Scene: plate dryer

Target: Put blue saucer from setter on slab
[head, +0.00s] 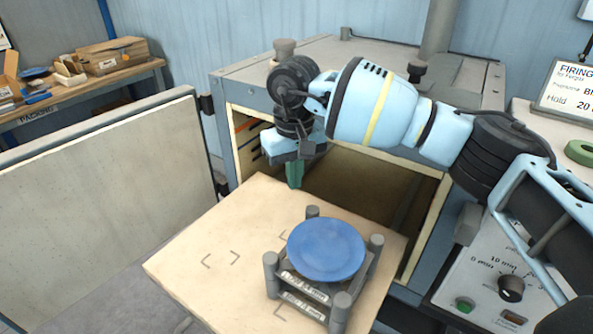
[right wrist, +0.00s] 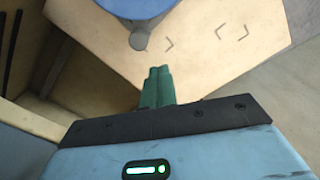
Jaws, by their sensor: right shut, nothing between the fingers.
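The blue saucer (head: 326,248) lies on top of the setter (head: 341,309), a dark grey stand with several round corner posts. The setter stands on the pale slab (head: 195,244), which sticks out of the front of the open kiln. My right gripper (head: 295,174) is above the slab's back part, behind and left of the saucer and apart from it. Its green fingers (right wrist: 157,87) are shut together with nothing between them. In the right wrist view, part of the saucer (right wrist: 138,6) and one post (right wrist: 139,40) show at the top. My left gripper is not in view.
The slab has dark corner marks (head: 221,259) on a bare area left of the setter. The kiln (head: 300,60) stands behind, its door (head: 95,180) swung open at left. A control panel (head: 500,275) is at right. A packing bench (head: 80,95) stands far left.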

